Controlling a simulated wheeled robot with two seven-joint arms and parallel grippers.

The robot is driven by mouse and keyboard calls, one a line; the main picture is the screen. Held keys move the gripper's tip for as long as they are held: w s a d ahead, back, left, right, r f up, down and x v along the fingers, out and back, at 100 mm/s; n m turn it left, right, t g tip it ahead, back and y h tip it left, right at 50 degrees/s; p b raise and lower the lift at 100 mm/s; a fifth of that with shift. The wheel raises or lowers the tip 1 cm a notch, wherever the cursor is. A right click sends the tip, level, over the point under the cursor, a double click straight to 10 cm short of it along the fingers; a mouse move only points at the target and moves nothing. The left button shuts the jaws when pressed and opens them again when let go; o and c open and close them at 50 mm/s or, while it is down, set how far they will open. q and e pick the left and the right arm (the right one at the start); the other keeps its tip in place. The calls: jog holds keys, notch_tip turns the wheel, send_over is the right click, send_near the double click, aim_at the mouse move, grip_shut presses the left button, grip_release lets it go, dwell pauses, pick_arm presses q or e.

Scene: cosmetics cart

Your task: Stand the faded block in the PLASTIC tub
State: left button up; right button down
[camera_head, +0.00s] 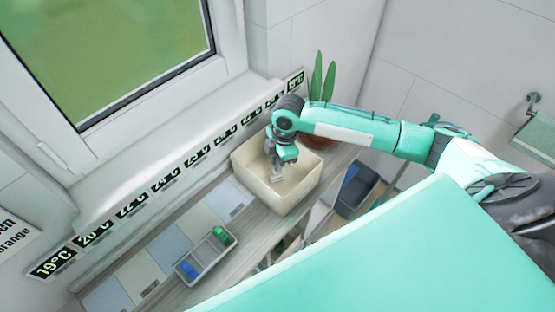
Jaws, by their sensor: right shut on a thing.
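A cream square tub (303,192) stands on the wooden shelf under the window. No lettering shows on its visible sides. My right gripper (278,170) reaches down into the tub's opening from above, with its fingers pointing down. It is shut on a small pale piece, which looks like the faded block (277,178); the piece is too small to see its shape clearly. I cannot tell whether it touches the tub floor. My left gripper is not in view.
A grey tray (217,263) with a green and a blue item lies left of the tub. Flat coloured panels (175,246) line the shelf. A potted plant (322,82) stands behind my right arm. A dark bin (353,200) is lower down, right of the shelf.

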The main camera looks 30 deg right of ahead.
jog(key=shift+f, duration=0.2)
jog(key=c, duration=1.4)
grip_release()
jog(key=shift+c, duration=0.2)
notch_tip(320, 180, up, 12)
jog(key=d+b, duration=0.1)
jog(key=b, duration=0.1)
jog(key=shift+d+b, duration=0.35)
jog(key=shift+d, duration=0.05)
jog(key=shift+s, duration=0.2)
